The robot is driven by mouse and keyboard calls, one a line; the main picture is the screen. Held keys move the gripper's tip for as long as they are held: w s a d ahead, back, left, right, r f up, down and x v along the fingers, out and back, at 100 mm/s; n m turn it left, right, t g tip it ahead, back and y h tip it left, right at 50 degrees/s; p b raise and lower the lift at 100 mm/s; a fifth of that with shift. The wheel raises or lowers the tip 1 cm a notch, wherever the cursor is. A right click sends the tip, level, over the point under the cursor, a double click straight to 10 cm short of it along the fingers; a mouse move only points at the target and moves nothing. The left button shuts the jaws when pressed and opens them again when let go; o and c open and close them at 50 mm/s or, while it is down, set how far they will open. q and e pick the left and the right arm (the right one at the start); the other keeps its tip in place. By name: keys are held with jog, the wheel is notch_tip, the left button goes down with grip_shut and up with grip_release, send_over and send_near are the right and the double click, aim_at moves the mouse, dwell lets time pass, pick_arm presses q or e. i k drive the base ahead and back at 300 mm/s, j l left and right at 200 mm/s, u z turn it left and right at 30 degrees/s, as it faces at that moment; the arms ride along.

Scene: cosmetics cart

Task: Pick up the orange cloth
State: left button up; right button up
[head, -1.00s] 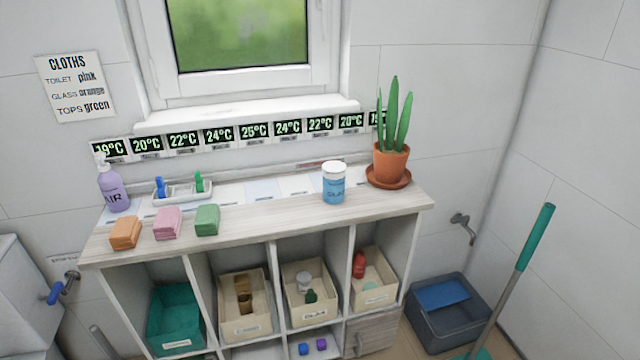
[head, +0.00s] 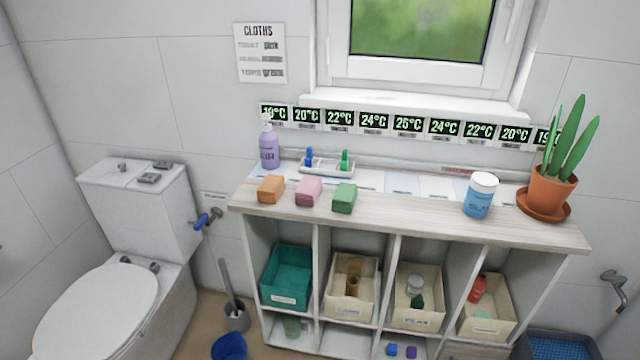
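The orange cloth (head: 271,189) is a small folded block at the left end of the wooden shelf top. A folded pink cloth (head: 308,191) lies just to its right, and a folded green cloth (head: 344,198) lies right of that. A sign (head: 260,53) headed "CLOTHS" hangs on the wall above. Neither of my grippers shows in the head view.
A purple pump bottle (head: 269,147) and a white tray (head: 327,168) stand behind the cloths. A lidded jar (head: 479,196) and a potted plant (head: 550,191) stand to the right. A toilet (head: 140,250) is at the left. The shelf top before the jar is clear.

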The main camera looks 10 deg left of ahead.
aim_at(271, 189)
jog(key=i+j, duration=0.7)
jog(key=i+j+u, duration=0.05)
jog(key=i, duration=0.05)
